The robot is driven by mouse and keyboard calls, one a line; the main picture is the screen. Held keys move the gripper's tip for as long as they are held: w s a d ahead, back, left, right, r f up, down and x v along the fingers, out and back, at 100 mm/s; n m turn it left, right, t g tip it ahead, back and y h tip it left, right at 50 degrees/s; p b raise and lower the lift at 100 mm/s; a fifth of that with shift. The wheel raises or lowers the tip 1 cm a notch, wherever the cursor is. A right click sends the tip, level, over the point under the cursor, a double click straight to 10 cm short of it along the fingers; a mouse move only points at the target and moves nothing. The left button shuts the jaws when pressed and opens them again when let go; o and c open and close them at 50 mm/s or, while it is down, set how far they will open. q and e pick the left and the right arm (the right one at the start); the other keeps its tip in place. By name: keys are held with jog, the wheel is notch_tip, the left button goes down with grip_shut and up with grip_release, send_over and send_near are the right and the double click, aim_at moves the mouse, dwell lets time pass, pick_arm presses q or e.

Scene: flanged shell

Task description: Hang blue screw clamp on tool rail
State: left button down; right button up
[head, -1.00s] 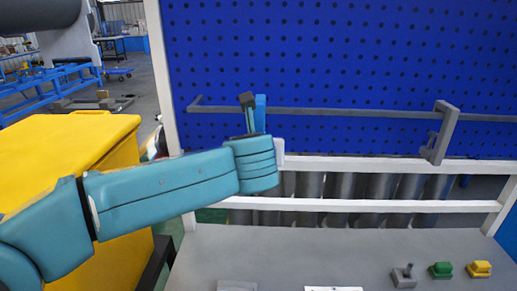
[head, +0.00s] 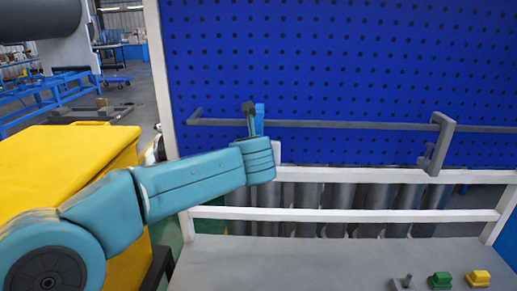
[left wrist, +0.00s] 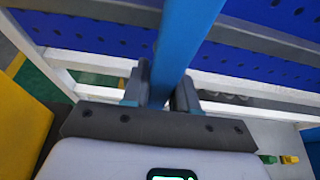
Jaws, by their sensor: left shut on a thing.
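The blue screw clamp (head: 259,119) shows in the head view as a light-blue upright bar in front of the pegboard, its top a little above the tool rail's line. In the left wrist view its blue bar (left wrist: 187,38) runs up out of the picture, so its far end is hidden. My left gripper (left wrist: 160,94) is shut on this bar; in the head view my wrist mostly hides it. The grey tool rail (head: 335,124) runs across the blue pegboard. I cannot tell whether clamp and rail touch. My right gripper is not in view.
A grey bracket-shaped tool (head: 446,133) hangs at the right part of the rail. White frame bars (head: 350,175) cross below the pegboard. Green (head: 440,279) and yellow (head: 478,278) small parts lie on the grey bench (head: 300,262). A yellow box (head: 70,160) stands left.

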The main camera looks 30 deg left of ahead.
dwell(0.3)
pick_arm(q)
jog(key=c, duration=0.8)
grip_release()
jog(key=shift+d+f, duration=0.1)
jog(key=shift+f, duration=0.05)
jog(key=b+v, duration=0.2)
jog(key=v, duration=1.4)
jog(key=shift+s, duration=0.15)
